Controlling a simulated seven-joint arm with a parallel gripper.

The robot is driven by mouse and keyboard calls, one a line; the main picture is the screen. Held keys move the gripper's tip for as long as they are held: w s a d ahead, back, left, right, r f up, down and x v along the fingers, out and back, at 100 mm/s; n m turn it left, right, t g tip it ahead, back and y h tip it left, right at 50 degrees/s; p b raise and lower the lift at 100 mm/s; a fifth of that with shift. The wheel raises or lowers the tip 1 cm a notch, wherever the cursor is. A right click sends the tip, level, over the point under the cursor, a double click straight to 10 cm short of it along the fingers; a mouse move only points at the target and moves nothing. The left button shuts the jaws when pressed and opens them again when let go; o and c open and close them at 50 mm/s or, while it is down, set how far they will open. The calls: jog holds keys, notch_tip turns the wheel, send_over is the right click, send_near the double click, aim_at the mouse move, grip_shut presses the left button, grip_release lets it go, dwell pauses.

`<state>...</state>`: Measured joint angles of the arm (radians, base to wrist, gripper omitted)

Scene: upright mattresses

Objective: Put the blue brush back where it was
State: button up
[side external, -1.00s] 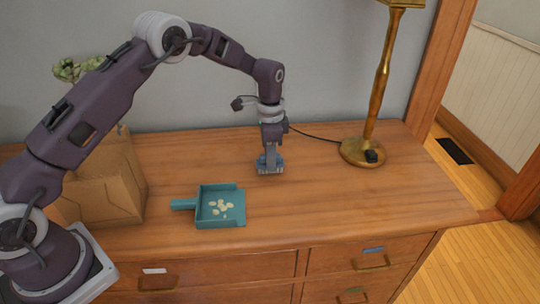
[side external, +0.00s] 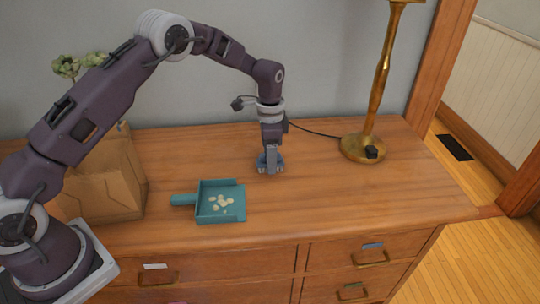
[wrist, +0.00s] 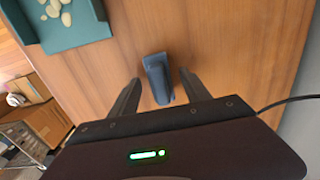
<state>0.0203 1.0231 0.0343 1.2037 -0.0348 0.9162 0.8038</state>
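The blue brush (side external: 279,163) is on the wooden dresser top, right of and a little behind the teal dustpan (side external: 208,217). My gripper (side external: 270,166) is low over the brush, pointing down. In the wrist view the brush (wrist: 158,78) lies between the two fingers of my gripper (wrist: 158,88), with a gap on each side. The fingers are open and do not appear to grip it. In the side view one finger partly hides the brush. The dustpan (wrist: 75,35) is at the upper left in the wrist view and holds several pale pieces (side external: 222,202).
A brown paper bag (side external: 103,185) stands at the left, near my arm. A brass lamp (side external: 375,90) with a round base (side external: 352,149) stands at the back right, its black cord running behind my gripper. The dresser top (side external: 340,195) is clear at the front right.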

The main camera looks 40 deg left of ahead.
notch_tip(320, 180, up, 7)
jog(key=shift+f, duration=0.1)
jog(key=s+r+n+t, duration=0.1)
jog(key=s+r+n, duration=0.1)
jog(key=s+r, duration=0.5)
jog(key=s+r+n+t, duration=0.1)
jog(key=s+r, duration=0.3)
jog(key=r, duration=0.6)
jog(key=s+r+n+t, duration=0.25)
jog(key=s+r, duration=0.25)
jog(key=s, duration=0.7)
jog(key=s+f+n+t, duration=0.1)
jog(key=s+f+n, duration=0.2)
jog(key=s, duration=1)
jog(key=shift+s+f, duration=0.25)
jog(key=shift+f, duration=0.15)
